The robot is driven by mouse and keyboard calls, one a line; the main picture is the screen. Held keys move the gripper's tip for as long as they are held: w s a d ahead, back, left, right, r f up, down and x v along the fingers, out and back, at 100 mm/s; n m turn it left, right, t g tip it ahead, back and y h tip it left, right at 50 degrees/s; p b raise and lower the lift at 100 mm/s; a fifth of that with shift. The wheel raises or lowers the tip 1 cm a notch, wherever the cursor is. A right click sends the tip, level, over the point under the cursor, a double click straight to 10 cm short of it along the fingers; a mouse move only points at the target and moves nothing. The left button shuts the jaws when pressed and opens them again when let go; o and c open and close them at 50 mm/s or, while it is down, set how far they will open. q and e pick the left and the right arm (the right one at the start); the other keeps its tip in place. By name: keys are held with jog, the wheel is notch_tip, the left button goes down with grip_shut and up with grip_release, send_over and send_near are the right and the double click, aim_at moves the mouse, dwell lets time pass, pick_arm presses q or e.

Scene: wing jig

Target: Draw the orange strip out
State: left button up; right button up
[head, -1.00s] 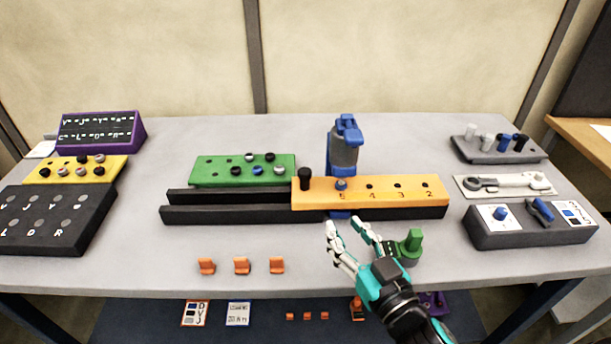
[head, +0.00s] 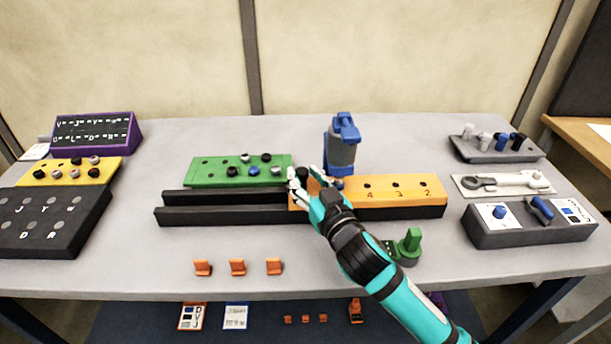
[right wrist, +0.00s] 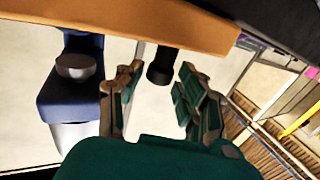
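The orange strip (head: 420,188) sits in the right part of the black rail (head: 230,214), with a row of holes and numbers on top. It also shows in the right wrist view (right wrist: 130,20). A black knob (head: 302,173) stands at its left end. My right gripper (head: 308,182) is at that knob and covers part of the strip. In the right wrist view the knob (right wrist: 162,70) lies between the two spread fingers, with gaps on both sides. My left gripper is out of view.
A blue and grey device (head: 342,145) stands behind the strip. A green board (head: 215,172) lies behind the rail's left part. A green-handled piece (head: 410,245) is beside my right forearm. The rail's left channel is empty.

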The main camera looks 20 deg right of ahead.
jog(key=shift+w, duration=0.15)
jog(key=shift+c, duration=0.4)
jog(key=c, duration=0.7)
grip_shut()
